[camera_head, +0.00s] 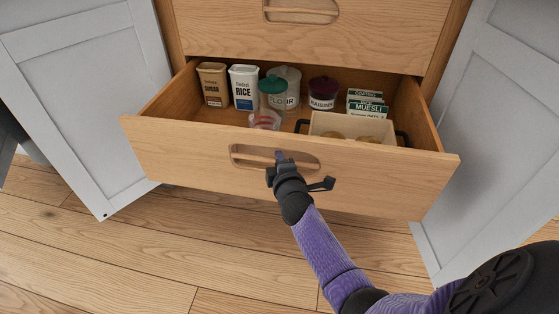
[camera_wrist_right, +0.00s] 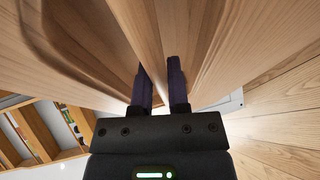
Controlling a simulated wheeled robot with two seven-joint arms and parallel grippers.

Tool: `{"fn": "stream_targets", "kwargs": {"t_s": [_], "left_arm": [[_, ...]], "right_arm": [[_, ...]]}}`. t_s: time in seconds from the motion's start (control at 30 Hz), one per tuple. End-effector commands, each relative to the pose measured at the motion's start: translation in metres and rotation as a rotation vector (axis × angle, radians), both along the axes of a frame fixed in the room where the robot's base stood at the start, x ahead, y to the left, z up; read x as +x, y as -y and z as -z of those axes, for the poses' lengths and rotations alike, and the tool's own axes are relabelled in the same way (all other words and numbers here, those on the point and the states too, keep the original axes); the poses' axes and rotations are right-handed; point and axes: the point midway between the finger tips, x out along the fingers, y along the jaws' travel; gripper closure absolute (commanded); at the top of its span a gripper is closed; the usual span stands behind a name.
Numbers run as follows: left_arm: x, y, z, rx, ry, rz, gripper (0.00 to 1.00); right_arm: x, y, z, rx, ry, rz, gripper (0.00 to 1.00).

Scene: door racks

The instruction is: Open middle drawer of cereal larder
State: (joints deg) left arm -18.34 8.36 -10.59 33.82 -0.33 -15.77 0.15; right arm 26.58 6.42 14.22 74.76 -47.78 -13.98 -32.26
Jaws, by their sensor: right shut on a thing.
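The wooden drawer (camera_head: 400,185) of the larder is pulled well out, and its contents show from above. Its front has a recessed oval handle slot (camera_head: 245,157). My right gripper (camera_head: 281,160) is at this slot and shut on the drawer front's edge there. In the right wrist view, the two dark fingers of the right gripper (camera_wrist_right: 160,85) are on either side of a wooden edge (camera_wrist_right: 150,40). My left gripper is not in view.
Above is another closed drawer front (camera_head: 310,45) with its own slot. Grey doors stand open at left (camera_head: 80,90) and right (camera_head: 495,150). The drawer holds a sugar tin (camera_head: 213,85), a rice tin (camera_head: 244,88), jars, boxes and a beige bin (camera_head: 352,126). Wooden floor (camera_head: 130,250) is clear.

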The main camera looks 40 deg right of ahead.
Motion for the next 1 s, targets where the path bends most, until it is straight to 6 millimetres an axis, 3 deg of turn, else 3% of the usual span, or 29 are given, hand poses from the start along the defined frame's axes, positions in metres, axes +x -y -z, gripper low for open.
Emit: {"fn": "stream_targets", "kwargs": {"t_s": [0.47, 0.5, 0.67, 1.0], "left_arm": [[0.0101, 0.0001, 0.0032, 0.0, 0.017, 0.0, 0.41], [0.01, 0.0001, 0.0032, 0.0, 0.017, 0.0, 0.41], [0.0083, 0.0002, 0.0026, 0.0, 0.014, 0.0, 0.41], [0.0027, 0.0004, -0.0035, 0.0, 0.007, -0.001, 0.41]], "right_arm": [[0.0002, -0.0001, 0.0, 0.0, 0.0, 0.0, 1.0], [0.0002, -0.0001, 0.0, -0.001, 0.0, 0.0, 0.76], [0.0002, 0.0, -0.0002, 0.0, 0.0, 0.0, 0.45], [-0.0047, -0.0029, -0.0035, 0.0, 0.001, -0.001, 0.45]]}}
